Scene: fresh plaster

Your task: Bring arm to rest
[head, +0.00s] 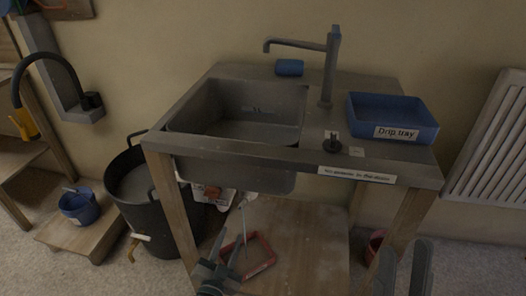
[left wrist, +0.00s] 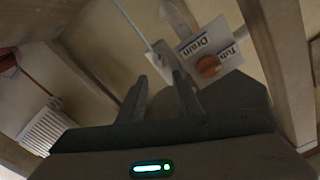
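My left gripper (head: 222,262) is low in front of the sink bench, over the lower shelf. In the left wrist view its two fingers (left wrist: 160,95) stand apart with nothing between them. Beyond them are a drain label (left wrist: 195,45), a tub label (left wrist: 230,52) and an orange-red valve handle (left wrist: 208,66); the fingers are not seen gripping any of these. My right gripper (head: 404,268) shows at the bottom right of the head view, its two fingers apart and no object visible between them. Its lower part is cut off by the frame edge.
The bench holds a grey sink basin (head: 190,120), a tap (head: 329,65), a blue sponge (head: 289,67) and a blue drip tray (head: 410,111). A red frame (head: 262,268) lies on the lower shelf. A black tub (head: 150,215) stands left; a radiator (head: 490,145) is at right.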

